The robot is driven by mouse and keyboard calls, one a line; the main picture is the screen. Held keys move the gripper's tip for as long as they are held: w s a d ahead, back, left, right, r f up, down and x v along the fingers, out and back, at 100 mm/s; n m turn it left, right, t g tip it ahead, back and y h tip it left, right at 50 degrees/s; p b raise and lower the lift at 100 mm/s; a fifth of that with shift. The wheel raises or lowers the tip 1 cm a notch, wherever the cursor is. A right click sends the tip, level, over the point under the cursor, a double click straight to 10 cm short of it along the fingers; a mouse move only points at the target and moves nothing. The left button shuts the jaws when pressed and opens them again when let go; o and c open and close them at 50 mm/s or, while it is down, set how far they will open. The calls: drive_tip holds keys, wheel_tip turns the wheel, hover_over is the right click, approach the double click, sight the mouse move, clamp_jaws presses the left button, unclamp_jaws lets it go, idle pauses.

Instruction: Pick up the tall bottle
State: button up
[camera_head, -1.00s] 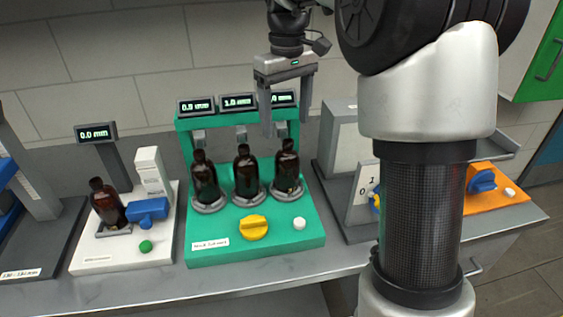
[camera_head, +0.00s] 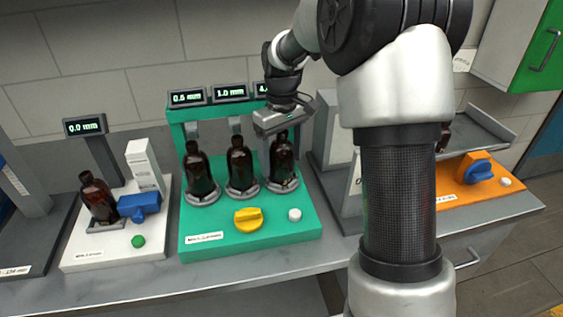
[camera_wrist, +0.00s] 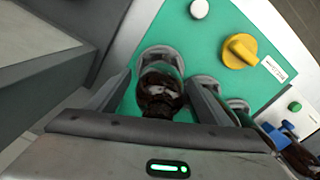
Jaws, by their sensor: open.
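Three dark amber bottles stand upright in round grey holders on the green station: the left bottle (camera_head: 200,172), the middle bottle (camera_head: 240,165) and the right bottle (camera_head: 283,160). They look much alike, and I cannot tell by eye which is the tall one. My gripper (camera_head: 281,150) is low over the right bottle, pointing down. In the wrist view my gripper (camera_wrist: 162,82) is open, with one finger on each side of the right bottle (camera_wrist: 160,92). The fingers look apart from its sides. My gripper hides the top of this bottle in part.
The green station (camera_head: 270,232) has a yellow knob (camera_head: 248,219), a white button (camera_head: 295,215) and displays behind the bottles. A white station (camera_head: 75,258) with another amber bottle (camera_head: 98,200) stands left. An orange station (camera_head: 500,185) is right, partly behind my arm.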

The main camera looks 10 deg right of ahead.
drive_tip(key=shift+f, duration=0.25)
drive_tip(key=c, duration=1.3)
